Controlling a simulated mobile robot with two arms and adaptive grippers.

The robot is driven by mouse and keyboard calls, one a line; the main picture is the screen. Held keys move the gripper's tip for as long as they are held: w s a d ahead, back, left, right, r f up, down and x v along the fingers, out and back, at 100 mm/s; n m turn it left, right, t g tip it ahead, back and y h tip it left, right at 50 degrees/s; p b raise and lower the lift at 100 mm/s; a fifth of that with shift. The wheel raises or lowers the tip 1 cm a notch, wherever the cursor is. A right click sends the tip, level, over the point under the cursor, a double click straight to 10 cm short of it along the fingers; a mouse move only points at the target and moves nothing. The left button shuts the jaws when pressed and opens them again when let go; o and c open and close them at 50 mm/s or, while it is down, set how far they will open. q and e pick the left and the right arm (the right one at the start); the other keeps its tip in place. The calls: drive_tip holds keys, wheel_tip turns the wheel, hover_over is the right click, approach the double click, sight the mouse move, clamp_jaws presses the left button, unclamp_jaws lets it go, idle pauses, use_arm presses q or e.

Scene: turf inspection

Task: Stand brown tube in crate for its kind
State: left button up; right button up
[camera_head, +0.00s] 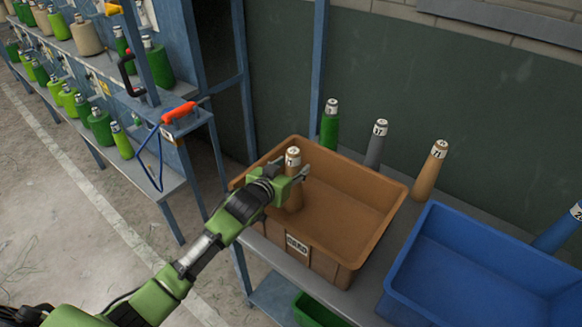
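A brown tube (294,198) with a pale labelled cap is inside the brown crate (374,232), near its left side, close to upright. My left gripper (292,176) is around the upper part of this tube, just below the cap, and looks shut on it. Whether the tube's base rests on the crate floor is hard to tell. Another brown tube (427,178) with a numbered cap stands tilted behind the crate. My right gripper is not in view.
A green tube (330,128) and a grey tube (375,147) stand behind the crate. A blue crate (415,240) is at right, with a blue tube (558,232) behind it. A green bin (315,311) is below.

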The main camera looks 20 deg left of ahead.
use_arm(q)
drive_tip(key=v, duration=1.2)
drive_tip(key=shift+b, duration=0.35)
drive_tip(key=shift+d, duration=0.1)
